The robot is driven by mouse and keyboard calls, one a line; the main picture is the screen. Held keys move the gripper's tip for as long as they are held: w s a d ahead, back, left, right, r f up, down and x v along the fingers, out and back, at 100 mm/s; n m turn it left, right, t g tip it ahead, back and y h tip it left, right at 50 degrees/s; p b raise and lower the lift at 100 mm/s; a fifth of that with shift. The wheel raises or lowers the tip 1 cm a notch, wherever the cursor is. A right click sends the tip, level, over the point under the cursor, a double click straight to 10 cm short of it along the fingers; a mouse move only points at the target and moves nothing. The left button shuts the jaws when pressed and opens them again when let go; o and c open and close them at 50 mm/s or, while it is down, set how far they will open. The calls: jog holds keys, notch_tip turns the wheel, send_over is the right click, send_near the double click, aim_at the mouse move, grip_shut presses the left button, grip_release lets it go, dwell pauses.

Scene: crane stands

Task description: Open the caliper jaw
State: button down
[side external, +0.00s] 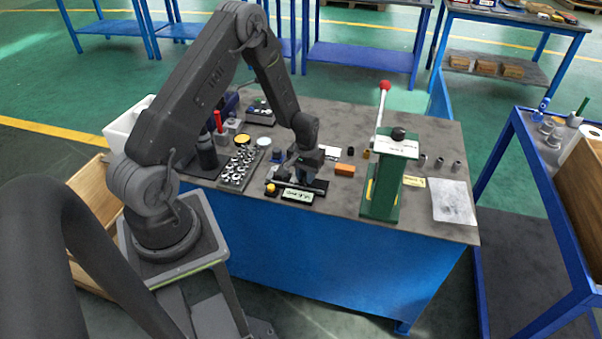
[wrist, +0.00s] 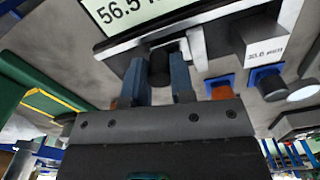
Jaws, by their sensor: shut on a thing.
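The caliper lies near the bench's front edge in the side view, with its display panel (side external: 298,195) facing front. In the wrist view the display (wrist: 125,12) reads 56.5, partly cut off by the top edge. My gripper (side external: 301,180) reaches down onto the caliper. In the wrist view its two blue-grey fingers (wrist: 159,75) are shut on a black round knob (wrist: 160,66) beside the caliper's pale bar. The jaw faces are partly hidden by my gripper in the side view.
A green press (side external: 383,185) with a red-tipped lever stands to the right. An orange block (side external: 345,170) lies between. A tray of metal parts (side external: 240,168) is left. In the wrist view, a dark block with a label (wrist: 262,35) sits right of the fingers.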

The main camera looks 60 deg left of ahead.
jog(key=c, duration=1.2)
grip_release()
jog(key=shift+c, duration=0.2)
notch_tip(320, 180, up, 14)
jog(key=s+d+r+m+t, duration=0.1)
jog(key=s+d+r+m, duration=0.15)
jog(key=d+r, duration=0.45)
jog(key=s+d+r+m+t, duration=0.1)
jog(key=s+d+r+t, duration=0.2)
jog(key=r, duration=0.5)
jog(key=s+d+r+m, duration=0.1)
jog(key=s+d+r, duration=0.2)
jog(key=s+d, duration=0.2)
jog(key=s+d+r+m+t, duration=0.1)
jog(key=s+d+r+m, duration=0.1)
jog(key=s, duration=0.6)
jog(key=d+r, duration=0.1)
jog(key=d, duration=0.1)
jog(key=shift+s+d+t, duration=0.15)
jog(key=shift+d+t, duration=0.15)
jog(key=shift+d, duration=0.05)
